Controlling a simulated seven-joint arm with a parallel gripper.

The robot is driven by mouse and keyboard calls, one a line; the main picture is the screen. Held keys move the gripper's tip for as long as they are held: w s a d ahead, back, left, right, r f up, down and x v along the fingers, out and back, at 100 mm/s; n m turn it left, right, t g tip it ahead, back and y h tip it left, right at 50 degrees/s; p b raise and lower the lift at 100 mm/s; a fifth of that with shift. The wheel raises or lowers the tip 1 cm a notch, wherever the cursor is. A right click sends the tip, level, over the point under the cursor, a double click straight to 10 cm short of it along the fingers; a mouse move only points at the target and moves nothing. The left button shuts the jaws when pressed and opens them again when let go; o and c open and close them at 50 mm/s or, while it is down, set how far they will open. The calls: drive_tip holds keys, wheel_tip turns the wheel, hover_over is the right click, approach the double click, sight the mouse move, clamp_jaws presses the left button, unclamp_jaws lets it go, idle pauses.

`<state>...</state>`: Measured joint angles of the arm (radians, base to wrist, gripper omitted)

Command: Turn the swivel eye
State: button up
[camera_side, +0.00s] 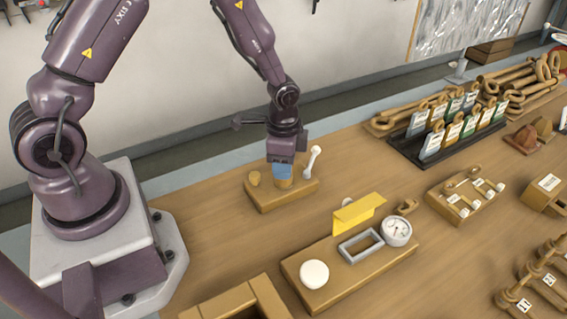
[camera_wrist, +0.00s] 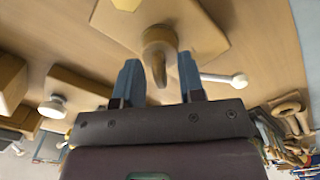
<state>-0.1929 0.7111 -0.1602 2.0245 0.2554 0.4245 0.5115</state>
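A wooden block (camera_side: 268,203) on the table bears a tan swivel piece (camera_wrist: 159,38), which looks like the swivel eye. In the wrist view it has a round top and a narrow tapered part that points down between my fingers. My gripper (camera_side: 283,172) is over the block, pointing down. In the wrist view my gripper (camera_wrist: 160,80) is open, with one blue finger on each side of the tapered part and visible gaps. In the side view the fingers largely hide the piece.
In front is a board (camera_side: 335,284) with a white button (camera_side: 314,274), a grey frame (camera_side: 361,246), a yellow plate (camera_side: 358,213) and a dial gauge (camera_side: 397,231). A rack of tags (camera_side: 450,140) and a small fixture block (camera_side: 466,203) stand to the right. Bare table surrounds the swivel block.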

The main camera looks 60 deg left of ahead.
drive_tip(key=shift+f, duration=0.2)
drive_tip(key=shift+c, duration=0.2)
clamp_jaws()
drive_tip(key=n, duration=0.4)
drive_tip(key=shift+n, duration=0.4)
drive_tip(key=shift+o, duration=0.2)
unclamp_jaws()
drive_tip(key=shift+r, duration=0.1)
wheel_tip(320, 180, up, 13)
